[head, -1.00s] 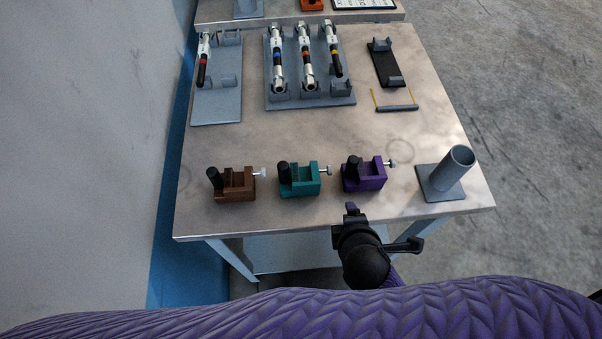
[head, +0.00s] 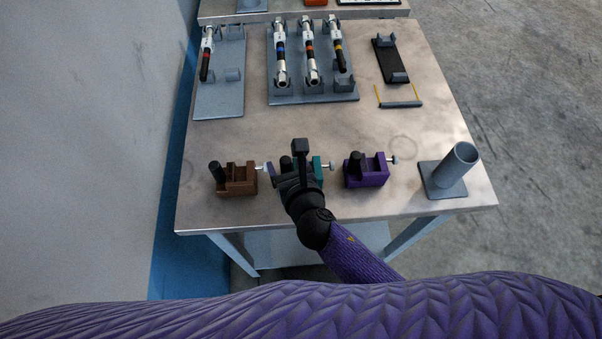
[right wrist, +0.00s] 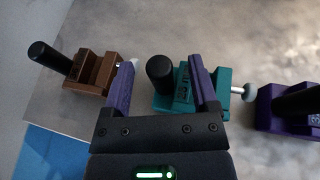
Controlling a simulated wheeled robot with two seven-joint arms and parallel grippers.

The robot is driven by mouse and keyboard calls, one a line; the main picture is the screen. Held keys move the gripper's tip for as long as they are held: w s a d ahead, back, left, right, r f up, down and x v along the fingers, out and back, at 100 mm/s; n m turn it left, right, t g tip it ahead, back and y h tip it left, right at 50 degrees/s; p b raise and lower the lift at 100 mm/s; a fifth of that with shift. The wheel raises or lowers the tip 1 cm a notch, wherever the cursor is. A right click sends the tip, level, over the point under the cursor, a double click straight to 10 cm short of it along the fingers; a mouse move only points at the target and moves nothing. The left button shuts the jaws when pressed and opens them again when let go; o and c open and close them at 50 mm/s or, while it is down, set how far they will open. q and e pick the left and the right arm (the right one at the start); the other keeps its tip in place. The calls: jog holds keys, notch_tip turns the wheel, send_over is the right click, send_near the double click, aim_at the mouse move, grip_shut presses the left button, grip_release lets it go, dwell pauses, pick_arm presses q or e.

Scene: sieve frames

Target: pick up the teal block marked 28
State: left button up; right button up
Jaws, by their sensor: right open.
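The teal block (head: 319,169) stands on the table between a brown and a purple block, partly hidden by my right gripper (head: 288,176). In the right wrist view the teal block (right wrist: 225,78) has a black upright handle, a pale side knob and a partly hidden marking that I cannot read surely. My right gripper (right wrist: 163,72) is open and empty above it. The black handle appears between the two purple fingers, and the right finger covers part of the block. I cannot tell whether the fingers touch it. My left gripper is not in view.
The brown block (head: 236,180) stands close on the left, its knob near the left finger. The purple block (head: 368,172) is on the right, and a grey tube holder (head: 445,187) beyond it. The table between is clear.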

jog(key=shift+w+a+f, duration=0.15)
jog(key=shift+w+f, duration=0.15)
jog(key=shift+w, duration=0.3)
jog(key=shift+s, duration=0.1)
grip_shut()
dwell(0.6)
